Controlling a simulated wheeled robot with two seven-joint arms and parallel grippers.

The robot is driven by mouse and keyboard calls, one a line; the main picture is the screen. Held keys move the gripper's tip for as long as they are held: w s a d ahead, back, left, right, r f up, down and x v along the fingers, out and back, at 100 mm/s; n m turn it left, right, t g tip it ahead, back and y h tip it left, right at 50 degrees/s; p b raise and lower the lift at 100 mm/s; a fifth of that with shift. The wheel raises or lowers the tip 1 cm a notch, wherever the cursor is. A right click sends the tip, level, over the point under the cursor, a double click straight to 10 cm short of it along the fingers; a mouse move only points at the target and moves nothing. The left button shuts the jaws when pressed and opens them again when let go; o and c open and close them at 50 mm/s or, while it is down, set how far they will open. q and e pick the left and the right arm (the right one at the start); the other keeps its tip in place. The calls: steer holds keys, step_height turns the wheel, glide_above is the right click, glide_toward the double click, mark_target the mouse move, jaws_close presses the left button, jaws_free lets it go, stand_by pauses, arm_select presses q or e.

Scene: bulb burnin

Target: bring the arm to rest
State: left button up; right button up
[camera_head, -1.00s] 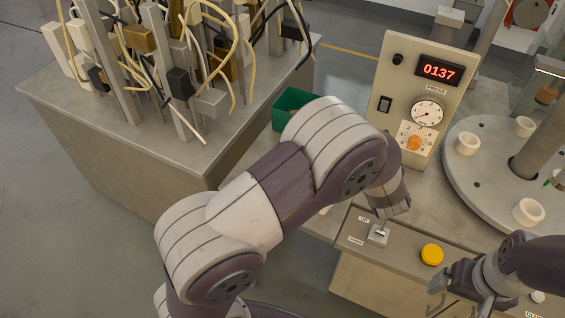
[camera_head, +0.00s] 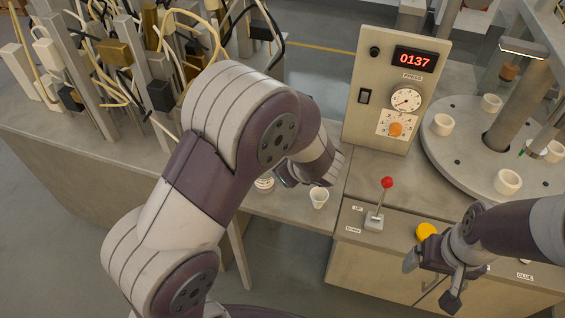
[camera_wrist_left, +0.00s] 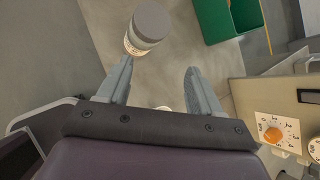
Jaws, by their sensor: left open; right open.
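My left arm crosses the middle of the head view, and its gripper is mostly hidden behind the forearm and wrist. In the left wrist view the left gripper (camera_wrist_left: 160,74) has its two fingers apart with nothing between the tips. A white jar with a grey lid (camera_wrist_left: 148,28) stands just beyond the left finger in that view. My right gripper (camera_head: 430,283) is open and empty, low at the right of the head view, in front of the bench with the yellow button (camera_head: 427,231).
A red-knobbed lever (camera_head: 387,184) stands on the bench. A small white cup (camera_head: 319,197) stands left of it. The press panel (camera_head: 395,140) reads 0137. A round plate (camera_head: 470,160) carries white rings. A green bin (camera_wrist_left: 205,22) shows in the wrist view. Cabled racks fill the left table.

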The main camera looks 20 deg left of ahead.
stand_by(0.4)
arm_select(q)
steer(key=s+a+r+n+g+h, duration=0.1)
steer(key=s+n+g+h, duration=0.3)
steer(key=s+n, duration=1.2)
steer(key=a+n+h, duration=0.1)
steer(key=n, duration=0.5)
steer(key=shift+s+n+g+h, duration=0.35)
steer(key=shift+n+g+h, duration=0.05)
steer(key=shift+s+a, duration=0.1)
